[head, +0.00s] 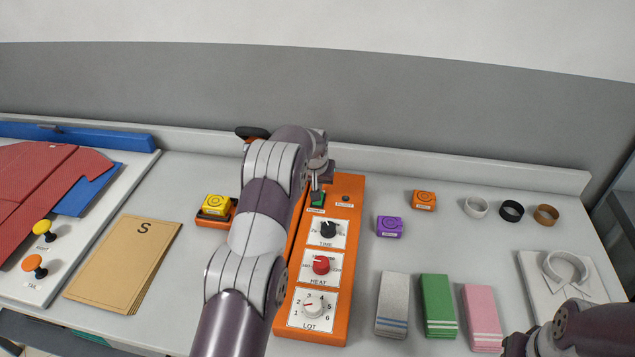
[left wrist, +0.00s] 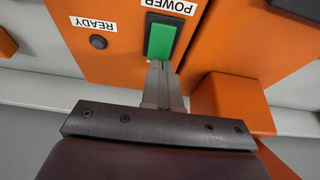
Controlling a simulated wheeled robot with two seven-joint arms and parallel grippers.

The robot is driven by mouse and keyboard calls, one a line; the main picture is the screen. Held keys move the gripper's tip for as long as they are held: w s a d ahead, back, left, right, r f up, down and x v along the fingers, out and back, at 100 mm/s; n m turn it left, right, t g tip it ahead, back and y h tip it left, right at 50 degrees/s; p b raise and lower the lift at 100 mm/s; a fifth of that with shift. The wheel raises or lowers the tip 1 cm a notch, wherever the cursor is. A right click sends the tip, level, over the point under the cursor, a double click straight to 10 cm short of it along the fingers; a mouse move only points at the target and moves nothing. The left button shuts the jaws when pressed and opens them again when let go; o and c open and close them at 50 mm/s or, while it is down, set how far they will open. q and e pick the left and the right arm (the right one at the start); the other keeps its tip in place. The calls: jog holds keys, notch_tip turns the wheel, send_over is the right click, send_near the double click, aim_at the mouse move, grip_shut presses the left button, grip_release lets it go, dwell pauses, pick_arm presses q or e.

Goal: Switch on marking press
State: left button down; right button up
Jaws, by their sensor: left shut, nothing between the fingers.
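The green power switch (head: 317,200) sits near the panel's far end, and shows larger in the left wrist view (left wrist: 161,40). My left gripper (head: 315,187) is shut and empty, its fingertips (left wrist: 160,66) at the switch's edge; whether they touch it I cannot tell for sure. The READY lamp (left wrist: 98,42) beside it looks dark. My left arm hides the press's left side. My right gripper is out of view.
Grey (head: 393,300), green (head: 437,303) and pink (head: 482,315) stacks lie in front right. Brown envelopes (head: 125,260) lie left. Bare counter separates these.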

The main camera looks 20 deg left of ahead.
pick_arm(q)
jog(key=shift+f, duration=0.4)
jog(key=shift+w+f+b, duration=0.1)
jog(key=shift+f+b, duration=0.4)
jog(key=shift+b, duration=0.05)
jog(key=shift+w+r, duration=0.1)
jog(key=shift+r, duration=0.1)
